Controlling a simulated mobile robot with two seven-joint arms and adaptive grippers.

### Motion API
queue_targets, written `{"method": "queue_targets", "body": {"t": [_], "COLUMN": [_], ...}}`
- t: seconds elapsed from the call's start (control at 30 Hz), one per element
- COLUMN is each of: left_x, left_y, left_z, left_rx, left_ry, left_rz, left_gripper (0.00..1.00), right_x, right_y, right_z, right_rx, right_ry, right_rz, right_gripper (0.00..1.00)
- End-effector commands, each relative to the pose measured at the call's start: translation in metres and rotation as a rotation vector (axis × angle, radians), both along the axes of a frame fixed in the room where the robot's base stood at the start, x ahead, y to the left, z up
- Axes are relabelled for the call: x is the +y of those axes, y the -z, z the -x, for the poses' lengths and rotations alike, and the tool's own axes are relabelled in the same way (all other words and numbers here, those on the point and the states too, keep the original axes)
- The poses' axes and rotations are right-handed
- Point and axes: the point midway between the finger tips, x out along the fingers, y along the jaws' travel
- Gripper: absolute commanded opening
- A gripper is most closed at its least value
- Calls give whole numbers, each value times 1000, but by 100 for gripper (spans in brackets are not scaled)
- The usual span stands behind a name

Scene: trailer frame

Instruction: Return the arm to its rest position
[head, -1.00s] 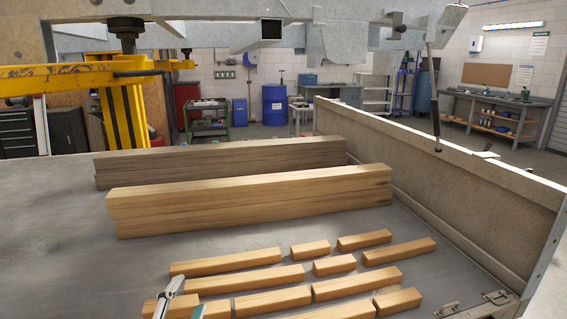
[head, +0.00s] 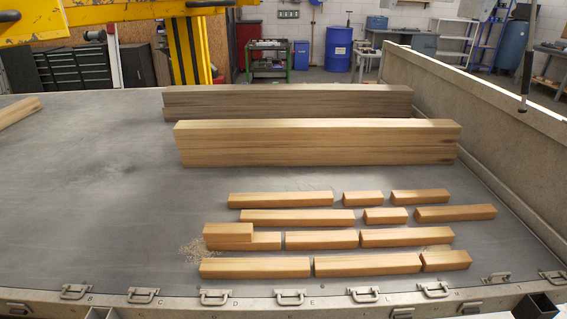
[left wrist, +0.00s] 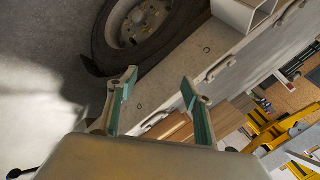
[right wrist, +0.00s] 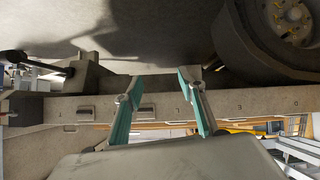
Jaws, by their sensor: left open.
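My left gripper shows in the left wrist view (left wrist: 158,80), with its two green-padded fingers spread and nothing between them. My right gripper shows in the right wrist view (right wrist: 161,84), its fingers also apart and empty. Neither gripper shows in the head view. Short wooden blocks (head: 280,199) lie in several rows on the grey trailer deck (head: 80,200). One short block (head: 228,231) rests on top of another at the left end of a row.
Long beam stacks (head: 315,145) lie behind the blocks. A side wall (head: 490,100) bounds the deck at right, and latches (head: 290,296) line its near edge. A wheel (left wrist: 140,25) is close by in the left wrist view; another (right wrist: 275,35) shows in the right wrist view.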

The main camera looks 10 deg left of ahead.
Motion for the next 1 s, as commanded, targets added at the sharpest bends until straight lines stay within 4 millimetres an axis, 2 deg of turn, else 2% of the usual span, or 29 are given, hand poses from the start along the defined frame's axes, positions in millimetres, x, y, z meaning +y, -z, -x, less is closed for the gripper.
{"method": "queue_targets", "body": {"t": [0.27, 0.6, 0.8, 1.0], "left_x": [-44, -119, -137, -140], "left_y": [34, 82, 91, 91], "left_z": [-13, -14, -10, -9], "left_rx": [-77, -235, -296, -309], "left_ry": [38, 45, 28, 23], "left_rz": [172, 526, 647, 669], "left_gripper": [50, 50, 50, 50], "right_x": [1, 4, 4, 4], "right_y": [-5, -13, -11, -8], "right_z": [0, 1, 3, 6], "right_rx": [-2, -1, 5, 13], "right_ry": [2, 1, 2, 1], "right_rz": [-5, -16, -18, -16], "right_gripper": [40, 40, 40, 40]}}
